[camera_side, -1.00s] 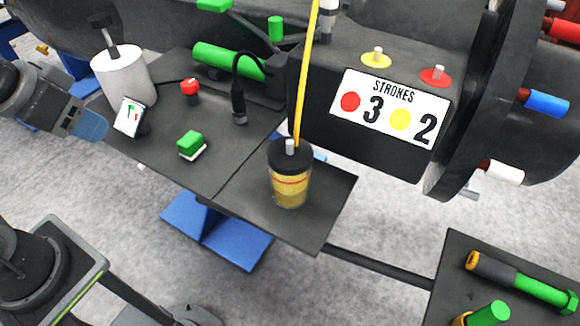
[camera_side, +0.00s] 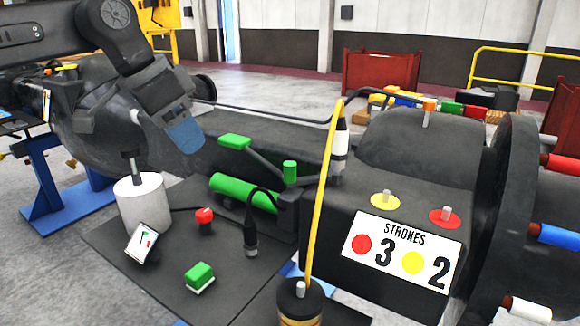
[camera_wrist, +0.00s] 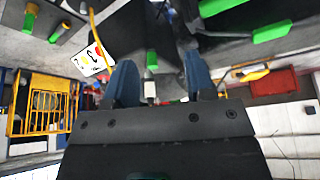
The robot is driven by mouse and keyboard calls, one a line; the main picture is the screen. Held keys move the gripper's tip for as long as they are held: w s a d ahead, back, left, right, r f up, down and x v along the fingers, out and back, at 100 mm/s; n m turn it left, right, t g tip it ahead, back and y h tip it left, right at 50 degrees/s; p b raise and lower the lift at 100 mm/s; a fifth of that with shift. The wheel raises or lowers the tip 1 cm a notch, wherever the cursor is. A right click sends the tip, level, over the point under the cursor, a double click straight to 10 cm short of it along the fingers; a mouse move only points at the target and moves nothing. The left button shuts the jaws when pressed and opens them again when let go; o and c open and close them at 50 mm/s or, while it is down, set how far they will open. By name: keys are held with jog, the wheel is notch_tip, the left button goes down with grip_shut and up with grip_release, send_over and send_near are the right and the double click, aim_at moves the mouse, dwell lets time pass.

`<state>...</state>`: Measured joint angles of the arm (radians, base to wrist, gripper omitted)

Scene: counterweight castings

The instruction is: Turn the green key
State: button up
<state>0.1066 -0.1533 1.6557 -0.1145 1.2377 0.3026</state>
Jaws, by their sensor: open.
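Several green parts are in view, and I cannot tell for sure which is the key. In the side view a flat green paddle (camera_side: 235,142) is on a dark arm, a short green cylinder (camera_side: 290,172) stands beside it, and a long green cylinder (camera_side: 243,193) lies in front. A small green block (camera_side: 199,275) sits on the dark plate. My gripper (camera_side: 185,137) is in the air left of the paddle, its blue fingers pointing down. In the wrist view my gripper (camera_wrist: 160,68) is open, with nothing held between the two fingers.
A white cylinder (camera_side: 141,203) with a dark handle, a red button (camera_side: 204,215) and a tilted card (camera_side: 149,242) stand on the plate. A yellow rod (camera_side: 324,200) rises in front of the black housing. The STROKES sign (camera_side: 402,251) reads 3 and 2.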

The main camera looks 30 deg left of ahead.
aim_at(289, 163)
jog(key=w+d+r+m+g+h, duration=0.1)
jog(key=w+d+r+m, duration=0.15)
jog(key=w, duration=0.25)
jog(key=w+d+r+m, duration=0.1)
jog(key=w+d, duration=0.3)
jog(key=w, duration=0.1)
jog(key=x, duration=1.3)
jog(key=shift+d+f, duration=0.15)
jog(key=shift+f, duration=0.05)
grip_shut()
